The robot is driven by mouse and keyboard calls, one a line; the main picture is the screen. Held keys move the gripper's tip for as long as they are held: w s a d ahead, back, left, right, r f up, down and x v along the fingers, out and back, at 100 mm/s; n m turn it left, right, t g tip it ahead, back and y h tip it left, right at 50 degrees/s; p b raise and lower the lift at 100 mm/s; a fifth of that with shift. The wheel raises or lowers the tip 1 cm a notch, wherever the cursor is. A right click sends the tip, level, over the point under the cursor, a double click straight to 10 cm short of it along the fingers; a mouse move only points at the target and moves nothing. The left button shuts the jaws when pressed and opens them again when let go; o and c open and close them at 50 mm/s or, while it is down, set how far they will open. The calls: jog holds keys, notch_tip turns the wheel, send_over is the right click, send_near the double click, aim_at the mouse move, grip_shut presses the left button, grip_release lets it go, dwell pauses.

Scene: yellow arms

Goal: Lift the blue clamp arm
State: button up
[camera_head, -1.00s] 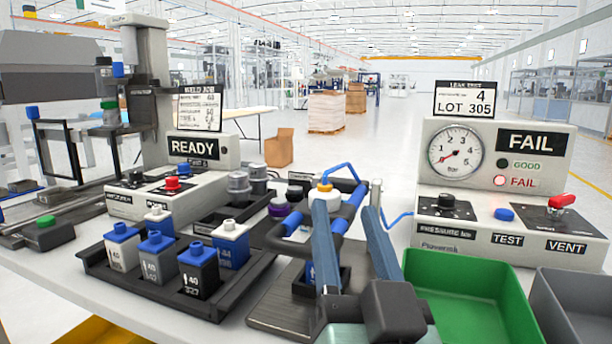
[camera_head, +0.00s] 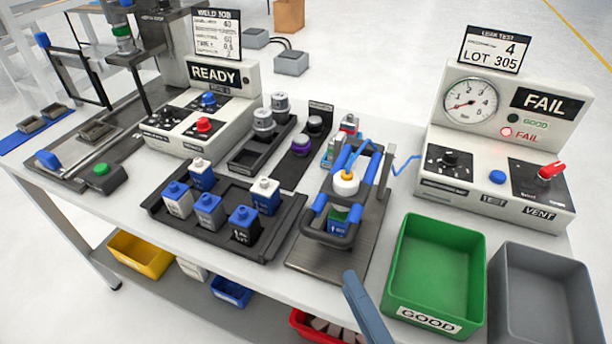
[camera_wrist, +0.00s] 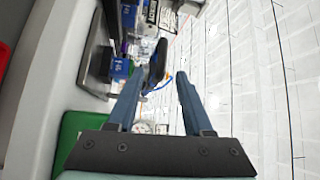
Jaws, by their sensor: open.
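The blue clamp arm (camera_head: 365,178) is a frame of blue tubes with a dark front handle bar (camera_head: 325,236). It sits over a blue-labelled bottle in the dark fixture, with a white round plug (camera_head: 345,183) and blue hose between its tubes. It looks lowered. My gripper (camera_wrist: 161,76) is open, with two blue-grey fingers and nothing held. In the wrist view the dark handle (camera_wrist: 158,58) shows beyond the fingertips, nearer the left finger; contact cannot be made out. In the head view only one finger (camera_head: 368,308) shows, below and apart from the handle.
The green bin (camera_head: 395,265) and grey bin (camera_head: 497,285) stand right of the fixture. The leak tester (camera_head: 455,160), reading FAIL, is behind them. A black tray (camera_head: 285,232) of bottles is close on the fixture's left. The weld controller (camera_head: 225,115) is farther left.

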aim_at(348, 186)
jog(key=p+x, duration=0.2)
jog(key=x, duration=1)
jog(key=shift+w+a+r, duration=0.2)
jog(key=shift+a, duration=0.05)
grip_shut()
